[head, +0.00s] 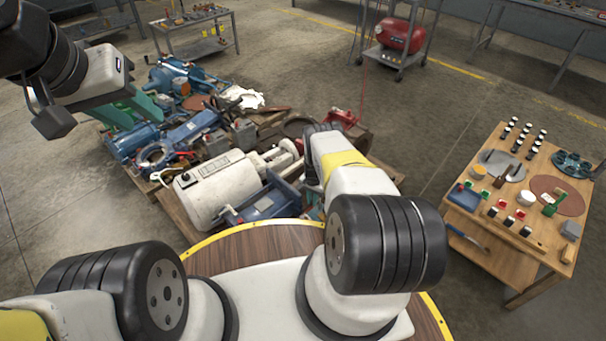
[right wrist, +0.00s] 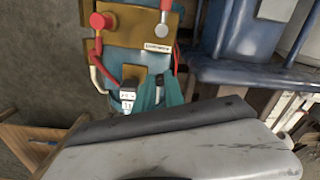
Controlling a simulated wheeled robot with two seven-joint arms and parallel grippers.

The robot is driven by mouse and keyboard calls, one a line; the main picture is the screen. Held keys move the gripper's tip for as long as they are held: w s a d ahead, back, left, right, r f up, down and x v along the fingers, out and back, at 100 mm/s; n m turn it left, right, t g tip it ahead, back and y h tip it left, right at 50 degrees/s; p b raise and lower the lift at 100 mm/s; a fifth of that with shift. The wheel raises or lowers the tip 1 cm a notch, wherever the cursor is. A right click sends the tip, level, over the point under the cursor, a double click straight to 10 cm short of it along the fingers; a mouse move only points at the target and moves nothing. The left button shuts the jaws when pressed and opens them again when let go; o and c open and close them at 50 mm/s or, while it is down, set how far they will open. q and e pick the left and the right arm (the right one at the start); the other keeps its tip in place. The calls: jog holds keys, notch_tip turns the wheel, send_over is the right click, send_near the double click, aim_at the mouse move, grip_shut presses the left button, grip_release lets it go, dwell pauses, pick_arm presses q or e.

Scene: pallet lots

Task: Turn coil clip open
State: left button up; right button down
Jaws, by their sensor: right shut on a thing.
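In the right wrist view a blue unit with a brass-coloured panel (right wrist: 128,32) carries a red knob, a grey round-ended lever and red and white cables. The green fingers of my right gripper (right wrist: 160,92) are at the lower edge of this unit, closed on a small part, the coil clip, which is mostly hidden between them. A small grey block with a white label (right wrist: 127,97) is just left of the fingers. In the head view my right gripper is hidden behind my own arm. My left gripper (head: 132,110) is empty above the left of the pallet, its green fingers apart.
The pallet holds a white motor (head: 212,188), blue machines (head: 130,140) and other scrap, closely packed. A wooden table (head: 515,262) with sorted small parts stands on the right. A red compressor (head: 400,35) stands on a cart behind. Bare floor lies between pallet and table.

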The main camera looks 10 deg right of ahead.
jog(key=shift+w, duration=0.1)
jog(key=c, duration=1.4)
grip_release()
jog(key=shift+r, duration=3.9)
